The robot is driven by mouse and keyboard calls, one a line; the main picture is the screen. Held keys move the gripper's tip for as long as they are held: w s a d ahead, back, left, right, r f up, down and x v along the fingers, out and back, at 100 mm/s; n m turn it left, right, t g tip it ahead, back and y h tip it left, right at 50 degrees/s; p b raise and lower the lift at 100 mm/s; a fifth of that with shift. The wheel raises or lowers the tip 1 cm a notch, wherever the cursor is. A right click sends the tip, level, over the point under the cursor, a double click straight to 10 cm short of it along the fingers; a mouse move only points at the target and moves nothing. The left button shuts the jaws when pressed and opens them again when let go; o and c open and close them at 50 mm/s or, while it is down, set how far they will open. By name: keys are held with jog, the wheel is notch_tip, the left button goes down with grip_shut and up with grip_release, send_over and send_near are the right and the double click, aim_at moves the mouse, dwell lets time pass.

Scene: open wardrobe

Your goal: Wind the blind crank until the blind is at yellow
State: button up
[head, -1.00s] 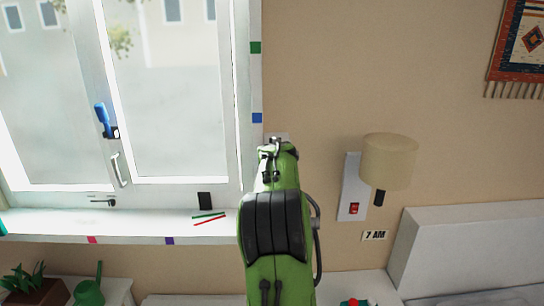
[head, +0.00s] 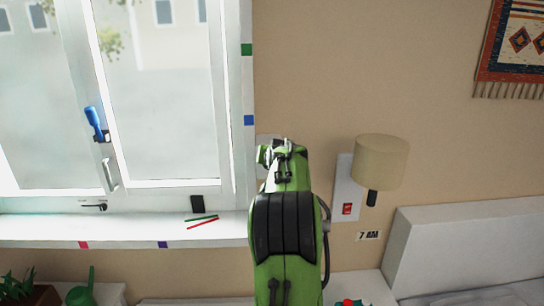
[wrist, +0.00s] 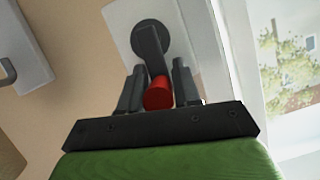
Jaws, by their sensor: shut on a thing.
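The blind crank (wrist: 151,42) shows in the wrist view as a dark round hub and arm on a pale wall plate, with a red knob (wrist: 158,94) at its end. My gripper (wrist: 159,88) is shut on the red knob, one dark finger on each side. In the head view my green arm hides the crank, and only a corner of the pale plate shows. On the window frame's right side are a green mark (head: 247,49) and a blue mark (head: 249,120). No yellow mark and no blind edge show clearly in these views.
The window (head: 150,90) has a blue handle (head: 96,122). Pencils (head: 202,221) and a black block (head: 197,204) lie on the sill. A lamp (head: 380,160) and a red switch (head: 347,209) are on the wall at right. A headboard (head: 470,240) stands lower right.

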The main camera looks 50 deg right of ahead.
jog(key=o, duration=0.8)
jog(key=shift+w+a+f, duration=0.2)
jog(key=shift+w, duration=0.05)
jog(key=shift+c, duration=0.2)
jog(key=shift+o, duration=1.1)
jog(key=shift+w, duration=0.1)
jog(key=shift+r, duration=0.1)
jog(key=shift+s+a+r, duration=0.15)
jog(key=shift+s+r, duration=0.05)
jog(key=shift+s, duration=0.2)
jog(key=b+v, duration=0.2)
jog(key=v, duration=1.3)
jog(key=shift+w+a, duration=0.15)
jog(key=shift+a, duration=0.05)
